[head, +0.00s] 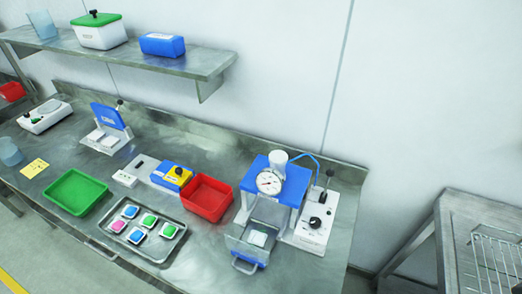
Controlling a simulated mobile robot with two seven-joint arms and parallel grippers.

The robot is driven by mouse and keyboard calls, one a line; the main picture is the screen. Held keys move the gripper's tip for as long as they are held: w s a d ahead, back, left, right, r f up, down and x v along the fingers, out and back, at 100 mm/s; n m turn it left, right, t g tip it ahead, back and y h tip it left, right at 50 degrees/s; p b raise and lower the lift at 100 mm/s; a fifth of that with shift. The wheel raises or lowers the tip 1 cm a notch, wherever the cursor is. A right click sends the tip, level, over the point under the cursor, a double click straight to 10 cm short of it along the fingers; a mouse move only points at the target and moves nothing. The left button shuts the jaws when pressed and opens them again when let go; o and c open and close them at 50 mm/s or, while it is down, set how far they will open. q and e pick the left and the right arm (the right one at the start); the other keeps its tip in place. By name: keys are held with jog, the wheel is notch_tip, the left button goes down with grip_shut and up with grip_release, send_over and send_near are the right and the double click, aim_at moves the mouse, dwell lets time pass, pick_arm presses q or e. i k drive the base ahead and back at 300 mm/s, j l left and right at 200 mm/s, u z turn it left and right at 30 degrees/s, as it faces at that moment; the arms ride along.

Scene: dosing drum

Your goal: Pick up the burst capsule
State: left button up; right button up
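Several small square capsules with white rims and pink, blue or green faces lie on a grey metal tray (158,254) at the front of the steel bench. Another pale capsule with a greenish face (258,237) lies in the clear drawer (236,243) pulled out at the front of the blue machine with the gauge. I cannot tell from this view which capsule is burst; they are too small to show damage. Neither of my grippers is in view.
A green tray (75,192) and a red bin (206,197) stand beside the capsule tray. The blue gauge machine (285,178) and a white lever-and-knob panel (318,222) stand at the right. A shelf (165,64) overhangs the left back. Bare bench lies at the right front.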

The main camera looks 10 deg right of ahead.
aim_at(256, 237)
jog(key=z, duration=0.1)
jog(key=i+l+u, duration=0.1)
jog(key=k, duration=0.25)
jog(key=i+j, duration=0.1)
jog(key=j, duration=1.4)
jog(key=i+u, duration=0.05)
